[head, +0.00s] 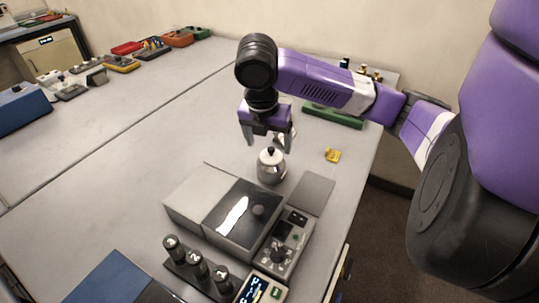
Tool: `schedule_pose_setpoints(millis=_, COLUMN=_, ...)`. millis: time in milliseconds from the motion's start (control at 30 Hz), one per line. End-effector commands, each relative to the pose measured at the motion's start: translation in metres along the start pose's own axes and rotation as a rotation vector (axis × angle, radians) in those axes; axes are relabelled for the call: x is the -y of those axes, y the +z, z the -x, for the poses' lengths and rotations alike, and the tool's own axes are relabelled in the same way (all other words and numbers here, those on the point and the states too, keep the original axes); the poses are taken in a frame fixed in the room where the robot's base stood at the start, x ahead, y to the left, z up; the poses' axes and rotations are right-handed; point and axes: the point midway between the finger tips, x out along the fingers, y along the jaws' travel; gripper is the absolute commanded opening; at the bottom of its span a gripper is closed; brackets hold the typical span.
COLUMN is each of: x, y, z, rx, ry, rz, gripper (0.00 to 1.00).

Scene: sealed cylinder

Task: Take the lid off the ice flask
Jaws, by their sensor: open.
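The ice flask (271,172) looks like a small, round, shiny metal pot standing upright on the grey table. Its pale lid (270,154) with a dark knob sits on top. My gripper (266,140) points down just above and behind the flask, with its two fingers spread and nothing between them. The fingertips look close to the lid, but I cannot tell from this single view whether they touch it or are directly over the knob.
A grey box with a dark top (242,215) stands in front of the flask, with a control unit (288,245) beside it. A flat grey plate (312,193) lies to the right. A small yellow piece (332,155) lies further right. The table's left middle is clear.

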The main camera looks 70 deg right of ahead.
Motion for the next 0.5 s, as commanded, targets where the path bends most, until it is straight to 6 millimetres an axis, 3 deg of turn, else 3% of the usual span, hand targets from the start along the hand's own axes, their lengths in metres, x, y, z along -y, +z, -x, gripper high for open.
schedule_pose_setpoints(millis=233, x=0.002, y=0.002, z=-0.034, rx=-0.002, ry=-0.003, rz=-0.002, gripper=0.81)
schedule_pose_setpoints(millis=500, x=0.001, y=0.001, z=-0.041, rx=0.000, ry=0.000, rz=0.000, gripper=0.81)
